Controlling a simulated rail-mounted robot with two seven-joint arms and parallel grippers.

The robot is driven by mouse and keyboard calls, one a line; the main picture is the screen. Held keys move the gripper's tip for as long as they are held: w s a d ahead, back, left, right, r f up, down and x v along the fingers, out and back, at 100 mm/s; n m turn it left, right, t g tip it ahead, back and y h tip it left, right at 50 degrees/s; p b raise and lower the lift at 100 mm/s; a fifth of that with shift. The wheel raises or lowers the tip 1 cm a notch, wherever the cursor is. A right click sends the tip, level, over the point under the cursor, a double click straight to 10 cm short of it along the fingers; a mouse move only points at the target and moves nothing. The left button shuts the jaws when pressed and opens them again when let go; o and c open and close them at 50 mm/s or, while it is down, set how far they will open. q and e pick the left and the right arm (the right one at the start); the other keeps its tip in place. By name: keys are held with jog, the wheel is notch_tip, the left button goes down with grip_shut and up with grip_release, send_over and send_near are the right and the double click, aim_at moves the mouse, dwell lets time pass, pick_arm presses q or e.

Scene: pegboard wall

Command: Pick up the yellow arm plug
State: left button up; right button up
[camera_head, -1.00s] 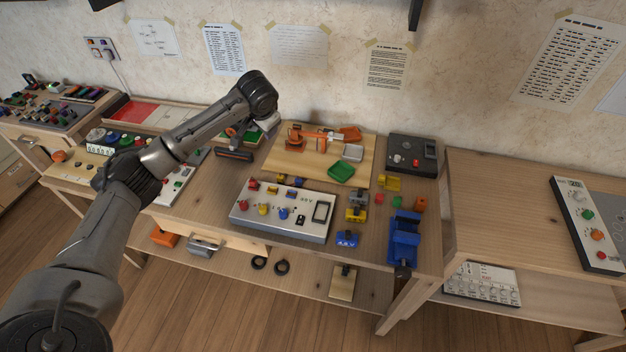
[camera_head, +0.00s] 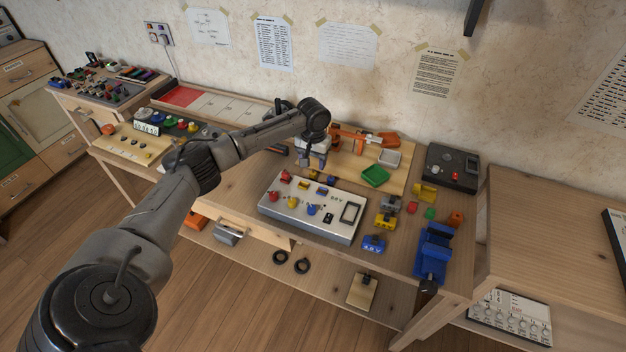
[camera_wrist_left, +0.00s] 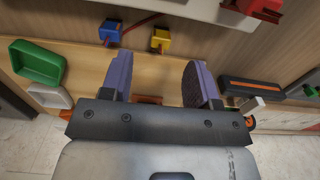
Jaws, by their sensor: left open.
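The yellow plug (camera_wrist_left: 160,40), a small block with a thin reddish lead, lies on the wood in the left wrist view. A similar blue plug (camera_wrist_left: 110,33) lies just left of it. My left gripper (camera_wrist_left: 158,75) is open and empty, its two purple fingers apart, with the yellow plug beyond the gap between their tips. In the head view my left gripper (camera_head: 313,161) hangs pointing down just behind the grey-white console (camera_head: 275,207). The small plugs there are partly hidden, and I cannot clearly tell the yellow one. My right gripper is not in view.
A green tray (camera_head: 375,176) and an orange toy arm (camera_head: 350,136) sit on a board behind. Yellow and blue blocks stand right of the console, before a blue vise (camera_head: 434,250). A black bar with an orange stripe (camera_wrist_left: 252,87) lies right of the fingers.

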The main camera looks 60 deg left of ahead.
aim_at(313, 173)
pick_arm(q)
jog(key=shift+f, duration=0.55)
notch_tip(313, 173, down, 5)
jog(key=b, duration=0.3)
jog(key=shift+a, duration=0.1)
jog(key=shift+c, duration=0.4)
jog(key=shift+c, duration=0.8)
jog(key=c, duration=0.7)
